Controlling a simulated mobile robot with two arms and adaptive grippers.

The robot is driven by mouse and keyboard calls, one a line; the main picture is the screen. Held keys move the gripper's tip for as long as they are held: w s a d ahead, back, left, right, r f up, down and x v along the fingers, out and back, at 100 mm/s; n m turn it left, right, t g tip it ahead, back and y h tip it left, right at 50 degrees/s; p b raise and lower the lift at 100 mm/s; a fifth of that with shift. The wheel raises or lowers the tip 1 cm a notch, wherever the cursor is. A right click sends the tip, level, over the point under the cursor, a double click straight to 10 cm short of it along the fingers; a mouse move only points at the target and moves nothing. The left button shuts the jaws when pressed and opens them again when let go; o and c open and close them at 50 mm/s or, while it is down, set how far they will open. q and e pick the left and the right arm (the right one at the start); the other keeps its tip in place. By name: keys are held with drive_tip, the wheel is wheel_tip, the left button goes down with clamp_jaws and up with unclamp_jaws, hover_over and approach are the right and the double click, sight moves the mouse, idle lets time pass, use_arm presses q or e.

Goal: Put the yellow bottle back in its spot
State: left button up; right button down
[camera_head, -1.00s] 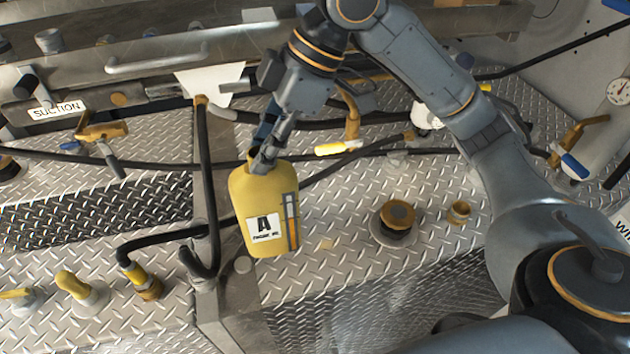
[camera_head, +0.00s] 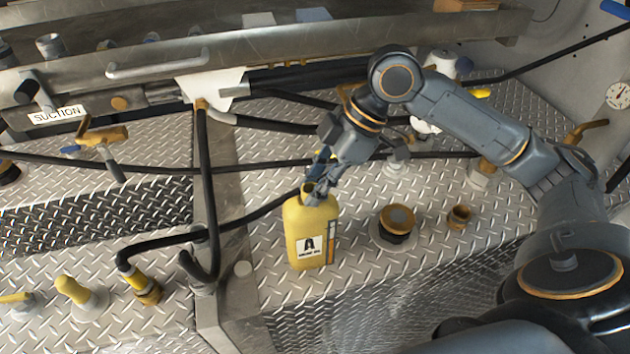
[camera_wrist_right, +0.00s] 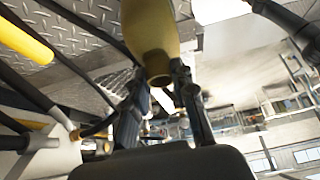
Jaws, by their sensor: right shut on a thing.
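My left gripper is not in view. No marked spot for the bottle is clear in these frames.
The brown cap (camera_head: 397,219) and a small brown fitting (camera_head: 459,217) stand right of the bottle. Black hoses (camera_head: 250,212) cross the deck behind and to the left. A metal divider (camera_head: 232,290) runs left of the bottle. Bare deck lies around the bottle's front.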

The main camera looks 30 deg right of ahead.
drive_tip(key=shift+a, duration=0.1)
drive_tip(key=c, duration=1.5)
unclamp_jaws()
drive_tip(key=shift+f, duration=0.15)
drive_tip(key=o, duration=0.4)
drive_tip(key=v, duration=1.2)
drive_tip(key=shift+s, duration=0.1)
